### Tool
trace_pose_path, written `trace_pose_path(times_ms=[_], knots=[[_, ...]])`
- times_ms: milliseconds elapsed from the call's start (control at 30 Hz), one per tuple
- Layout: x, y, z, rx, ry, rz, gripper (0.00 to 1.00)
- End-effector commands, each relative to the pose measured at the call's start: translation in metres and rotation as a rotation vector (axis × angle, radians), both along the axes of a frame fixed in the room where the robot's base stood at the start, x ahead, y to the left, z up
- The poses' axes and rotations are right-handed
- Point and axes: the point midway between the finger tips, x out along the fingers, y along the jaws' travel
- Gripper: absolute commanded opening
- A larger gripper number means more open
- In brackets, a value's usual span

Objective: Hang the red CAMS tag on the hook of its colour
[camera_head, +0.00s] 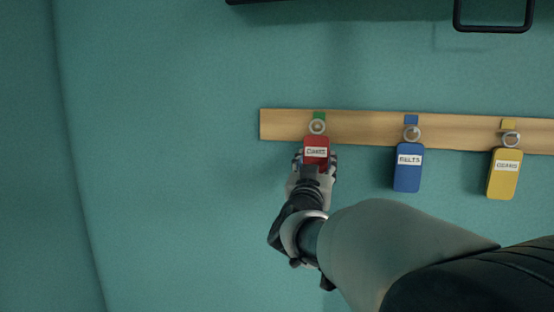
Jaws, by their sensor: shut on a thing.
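The red CAMS tag (316,143) is in front of the left part of the wooden rail (365,125). Its ring (317,127) is at the hook below the green colour patch (319,116); I cannot tell whether it is around the hook. My gripper (315,163) is shut on the lower part of the red tag, which hides that part. No red patch shows on the visible rail.
A blue BELTS tag (408,168) hangs below the blue patch (411,119). A yellow GEARS tag (504,174) hangs below the yellow patch (508,125). A black frame (493,29) is at the upper right. The teal surface left of the rail is clear.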

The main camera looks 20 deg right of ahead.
Motion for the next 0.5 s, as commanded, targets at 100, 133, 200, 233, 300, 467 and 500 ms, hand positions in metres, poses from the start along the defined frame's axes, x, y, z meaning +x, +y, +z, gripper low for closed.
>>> trace_pose_path(times_ms=[100, 133, 200, 233, 300, 467, 500], knots=[[-0.004, 0.003, 0.000, 0.000, -0.001, 0.000, 0.35], [-0.005, 0.004, 0.001, 0.000, -0.002, 0.000, 0.35], [-0.008, 0.005, 0.001, 0.000, -0.002, 0.000, 0.35], [-0.009, 0.006, 0.001, 0.000, -0.002, 0.000, 0.35], [-0.011, 0.007, 0.001, 0.000, -0.002, 0.000, 0.35], [-0.016, 0.011, 0.001, 0.000, -0.002, 0.000, 0.35], [-0.018, 0.012, 0.001, 0.000, -0.002, 0.000, 0.35]])
